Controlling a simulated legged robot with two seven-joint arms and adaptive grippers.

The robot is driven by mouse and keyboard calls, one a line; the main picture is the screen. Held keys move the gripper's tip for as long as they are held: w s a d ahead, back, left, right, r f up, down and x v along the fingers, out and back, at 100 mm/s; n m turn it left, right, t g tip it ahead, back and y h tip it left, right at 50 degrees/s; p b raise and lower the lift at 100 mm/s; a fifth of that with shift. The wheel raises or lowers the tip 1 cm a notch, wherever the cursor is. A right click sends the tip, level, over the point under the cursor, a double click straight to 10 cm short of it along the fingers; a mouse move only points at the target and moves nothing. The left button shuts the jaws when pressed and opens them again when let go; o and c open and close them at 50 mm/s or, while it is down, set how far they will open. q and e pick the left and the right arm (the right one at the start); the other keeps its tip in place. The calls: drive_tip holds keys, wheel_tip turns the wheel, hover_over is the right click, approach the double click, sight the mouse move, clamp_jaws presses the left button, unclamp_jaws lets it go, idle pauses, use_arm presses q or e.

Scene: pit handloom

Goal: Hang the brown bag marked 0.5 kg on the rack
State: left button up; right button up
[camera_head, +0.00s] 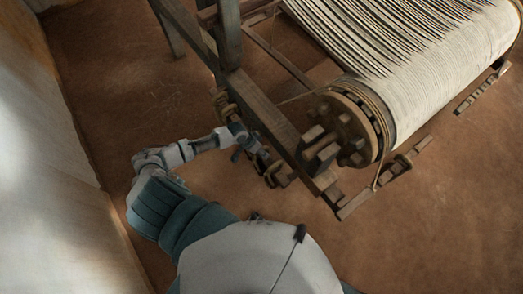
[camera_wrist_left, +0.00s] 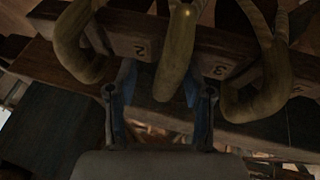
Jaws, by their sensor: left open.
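My left gripper (camera_head: 247,141) reaches to the wooden loom frame in the head view. In the wrist view the left gripper (camera_wrist_left: 160,82) is open, its two blue-tipped fingers apart, with no bag between them. A dark wooden board (camera_wrist_left: 125,45) marked with numbers, including 2 and 3, crosses that view and looks like the rack. Thick curved tan hooks (camera_wrist_left: 178,45) stand on it; the middle one lies in front of the gap between the fingers. Tan curved pieces (camera_head: 222,102) also show beside the gripper in the head view. I cannot make out a brown bag marked 0.5 kg. My right gripper is not in view.
The loom's wooden beam (camera_head: 268,122) runs close beside the left gripper. A large roller wound with pale threads (camera_head: 440,80) and its toothed end wheel (camera_head: 345,125) stand to the right. A pale wall (camera_head: 45,170) is at the left. Brown floor (camera_head: 120,75) lies open between.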

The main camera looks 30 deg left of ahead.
use_arm(q)
drive_tip(key=v, duration=1.1)
drive_tip(key=shift+r, duration=0.35)
drive_tip(key=shift+a, duration=0.1)
drive_tip(key=s+d+f+y, duration=0.1)
drive_tip(key=s+d+f, duration=0.1)
drive_tip(key=s+d, duration=1)
drive_tip(key=s+a+r+n+y, duration=0.2)
drive_tip(key=s+a+y, duration=0.1)
drive_tip(key=s, duration=0.2)
wheel_tip(320, 180, down, 19)
drive_tip(key=g, duration=0.1)
drive_tip(key=s+f, duration=0.5)
drive_tip(key=f, duration=0.3)
drive_tip(key=s+a+f, duration=0.1)
drive_tip(key=s+f, duration=0.4)
drive_tip(key=f, duration=0.4)
drive_tip(key=shift+g, duration=0.4)
